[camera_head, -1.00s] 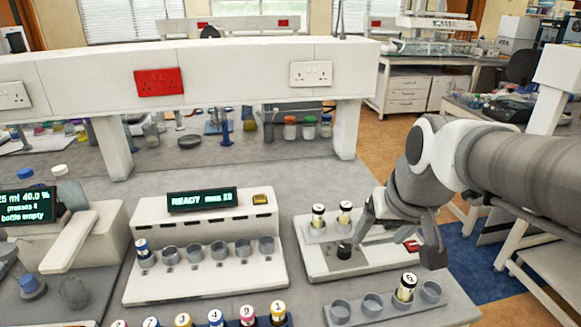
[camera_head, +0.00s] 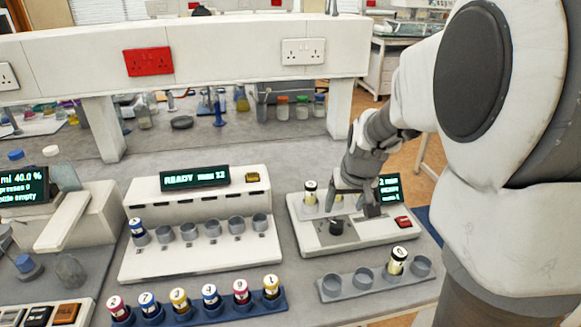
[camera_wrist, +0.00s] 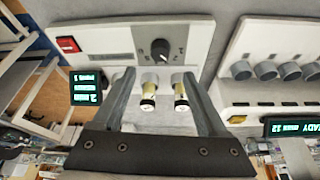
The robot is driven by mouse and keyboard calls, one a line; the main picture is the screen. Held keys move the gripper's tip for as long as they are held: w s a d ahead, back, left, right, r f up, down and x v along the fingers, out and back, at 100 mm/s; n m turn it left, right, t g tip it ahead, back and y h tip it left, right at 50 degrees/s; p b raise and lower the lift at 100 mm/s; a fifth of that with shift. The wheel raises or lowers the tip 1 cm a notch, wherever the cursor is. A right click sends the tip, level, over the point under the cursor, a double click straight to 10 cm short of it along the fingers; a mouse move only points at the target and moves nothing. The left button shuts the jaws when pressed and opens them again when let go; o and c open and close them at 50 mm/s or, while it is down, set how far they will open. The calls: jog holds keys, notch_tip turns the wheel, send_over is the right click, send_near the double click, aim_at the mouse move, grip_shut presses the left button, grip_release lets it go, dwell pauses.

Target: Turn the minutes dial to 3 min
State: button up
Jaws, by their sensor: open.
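The minutes dial is a black knob (camera_head: 336,227) on the white device (camera_head: 375,238) at right of the bench. In the wrist view the dial (camera_wrist: 160,48) stands just beyond my fingertips, centred between them, with tick marks around it. My gripper (camera_head: 352,203) is open and empty above the device, behind the dial in the head view. Its two fingers also show in the wrist view (camera_wrist: 158,76), apart from the dial. The device's small screen (camera_head: 389,189) reads 2 min and READY. The dial's pointer is too small to read surely.
Two vials (camera_wrist: 148,98) stand in the device between my fingers in the wrist view. A red button (camera_head: 403,222) is at the device's right. A grey rack (camera_head: 333,288) with one vial (camera_head: 397,261) lies in front. A white multi-well unit (camera_head: 200,235) stands left.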

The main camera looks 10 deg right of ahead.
aim_at(337, 224)
jog(key=b+x, duration=0.1)
jog(key=x, duration=0.8)
jog(key=shift+w+f, duration=0.15)
jog(key=shift+f, duration=0.25)
grip_shut()
